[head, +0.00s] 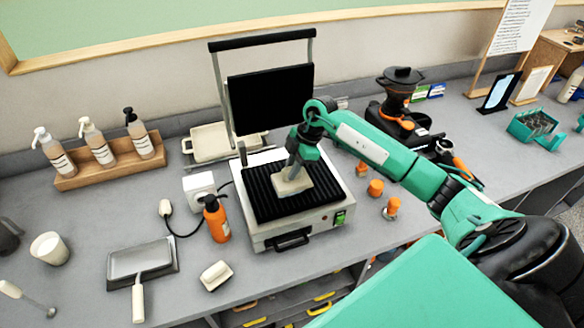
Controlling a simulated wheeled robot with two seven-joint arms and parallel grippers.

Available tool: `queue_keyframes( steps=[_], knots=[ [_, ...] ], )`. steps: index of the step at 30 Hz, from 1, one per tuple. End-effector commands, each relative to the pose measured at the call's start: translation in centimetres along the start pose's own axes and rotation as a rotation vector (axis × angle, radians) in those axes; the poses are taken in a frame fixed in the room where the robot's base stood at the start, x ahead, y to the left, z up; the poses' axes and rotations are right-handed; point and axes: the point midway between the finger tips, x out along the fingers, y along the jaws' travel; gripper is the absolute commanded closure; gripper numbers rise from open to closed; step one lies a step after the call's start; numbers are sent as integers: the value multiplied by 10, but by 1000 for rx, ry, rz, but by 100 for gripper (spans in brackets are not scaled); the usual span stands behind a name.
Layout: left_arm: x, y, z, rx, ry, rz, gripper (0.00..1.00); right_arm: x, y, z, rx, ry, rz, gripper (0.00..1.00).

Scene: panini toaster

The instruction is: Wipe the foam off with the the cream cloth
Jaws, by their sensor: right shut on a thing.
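The panini toaster (297,223) stands open in the middle of the counter, its lid raised and its black ribbed lower plate (262,203) bare in front. My right gripper (291,174) points down over this plate and is shut on the cream cloth (293,185). The cloth lies on or just above the ribs near the plate's middle; I cannot tell if it presses on them. I see no clear foam on the plate; the cloth and gripper hide part of it. An orange bottle with a black top (216,219) stands left of the toaster. My left gripper is not in view.
A white brush or block (215,275) and a dustpan-like tray (142,262) lie at the front left. Pump bottles stand in a wooden rack (112,164). Several orange-topped items (375,188) stand right of the toaster, under my arm. A black grinder (400,95) stands behind.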

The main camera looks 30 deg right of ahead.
Motion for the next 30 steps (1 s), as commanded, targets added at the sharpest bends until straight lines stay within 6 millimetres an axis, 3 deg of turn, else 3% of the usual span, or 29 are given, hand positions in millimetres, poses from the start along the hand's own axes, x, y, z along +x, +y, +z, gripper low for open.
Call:
queue_keyframes(
  steps=[30],
  knots=[
    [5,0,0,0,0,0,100,9,0,4,0,0,0,100]
  ],
)
